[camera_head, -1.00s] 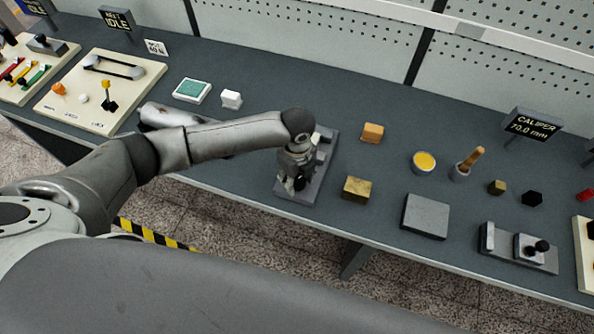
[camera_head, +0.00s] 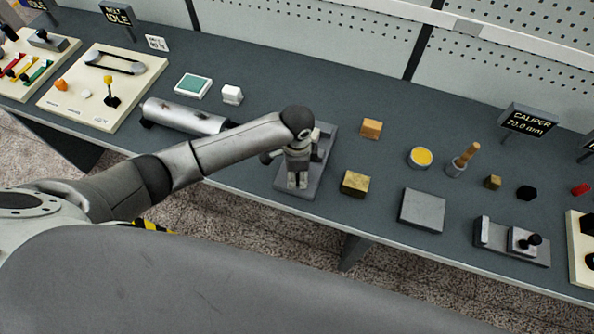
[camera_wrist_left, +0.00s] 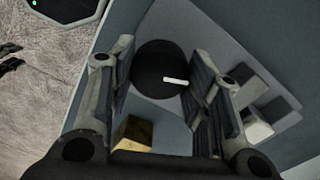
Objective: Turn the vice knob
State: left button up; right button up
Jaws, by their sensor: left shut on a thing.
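The vice is a grey block on a flat grey base plate (camera_head: 328,140), on the bench near the middle of the head view. My left gripper (camera_head: 297,178) points down over the front part of that plate. In the left wrist view, the vice knob (camera_wrist_left: 158,72) is round and black with a white mark on top. It sits between the two fingers of my left gripper (camera_wrist_left: 165,85), which are shut on it. The arm and gripper hide the knob in the head view. My right gripper is not in view.
A brass block (camera_head: 355,183) stands close to the right of the vice and also shows in the left wrist view (camera_wrist_left: 135,132). An orange block (camera_head: 371,129), a grey plate (camera_head: 422,210) and a yellow-topped cup (camera_head: 420,157) are further right. A white block (camera_head: 232,94) stands behind left.

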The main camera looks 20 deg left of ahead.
pick_arm(q)
jog(key=n, duration=0.7)
jog(key=shift+r, duration=0.1)
jog(key=n, duration=0.6)
jog(key=shift+w+n, duration=0.1)
jog(key=shift+n, duration=0.3)
jog(key=n, duration=1.2)
jog(key=shift+n, duration=0.4)
jog(key=o, duration=1)
